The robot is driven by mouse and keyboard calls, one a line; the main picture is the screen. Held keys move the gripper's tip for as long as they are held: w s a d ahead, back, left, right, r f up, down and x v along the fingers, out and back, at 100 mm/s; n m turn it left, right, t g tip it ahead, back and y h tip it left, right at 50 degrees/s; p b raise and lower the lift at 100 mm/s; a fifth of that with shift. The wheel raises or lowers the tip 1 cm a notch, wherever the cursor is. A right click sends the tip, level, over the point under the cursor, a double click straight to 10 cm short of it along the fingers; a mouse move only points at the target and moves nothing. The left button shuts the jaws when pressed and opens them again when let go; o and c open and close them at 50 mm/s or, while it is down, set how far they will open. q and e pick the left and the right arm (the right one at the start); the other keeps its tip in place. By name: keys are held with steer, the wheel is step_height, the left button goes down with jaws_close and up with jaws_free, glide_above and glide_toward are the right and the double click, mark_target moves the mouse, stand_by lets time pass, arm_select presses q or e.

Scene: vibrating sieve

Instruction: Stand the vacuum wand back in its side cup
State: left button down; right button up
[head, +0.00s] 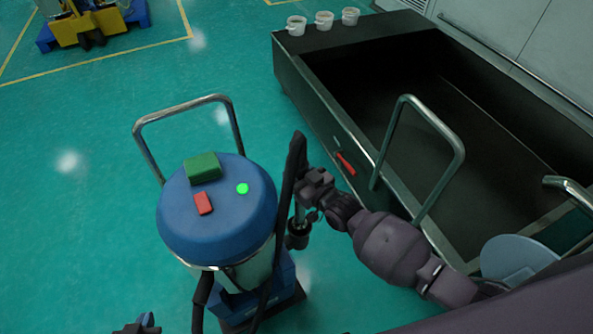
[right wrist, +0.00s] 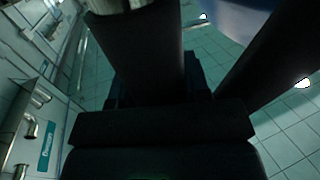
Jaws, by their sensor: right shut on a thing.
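The vacuum (head: 217,215) has a blue domed lid, a green lit button and a red switch. The black vacuum wand (head: 294,160) stands nearly upright at its right side. My right gripper (head: 312,185) is shut on the wand. A short metal length shows below the gripper, above a dark cup-like piece (head: 298,235) beside the vacuum; I cannot tell whether the wand's end sits inside it. In the right wrist view the dark wand (right wrist: 145,50) fills the jaws. My left gripper (head: 138,325) shows only partly at the bottom edge; its jaws are unclear.
A large dark sieve trough (head: 300,80) with metal handles stands to the right. Three small white cups (head: 323,20) stand on its far edge. A black hose (head: 202,300) hangs at the vacuum's front.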

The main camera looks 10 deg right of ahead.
arm_select(q)
steer(key=shift+s+f, duration=0.25)
steer(key=shift+f, duration=0.2)
arm_select(e)
steer(key=shift+f, duration=0.35)
arm_select(q)
steer(key=shift+s+f+b, duration=0.15)
steer(key=shift+f+b, duration=0.05)
steer(key=shift+b, duration=0.1)
arm_select(e)
steer(key=shift+f, duration=0.2)
arm_select(q)
steer(key=shift+f, duration=0.15)
arm_select(e)
steer(key=shift+f, duration=0.15)
arm_select(q)
steer(key=shift+w, duration=0.2)
steer(key=shift+f, duration=0.15)
arm_select(e)
steer(key=shift+f, duration=0.3)
arm_select(q)
steer(key=shift+s+f+b, duration=0.25)
steer(key=shift+s+b, duration=0.1)
steer(key=shift+s, duration=0.05)
arm_select(e)
steer(key=shift+f, duration=0.15)
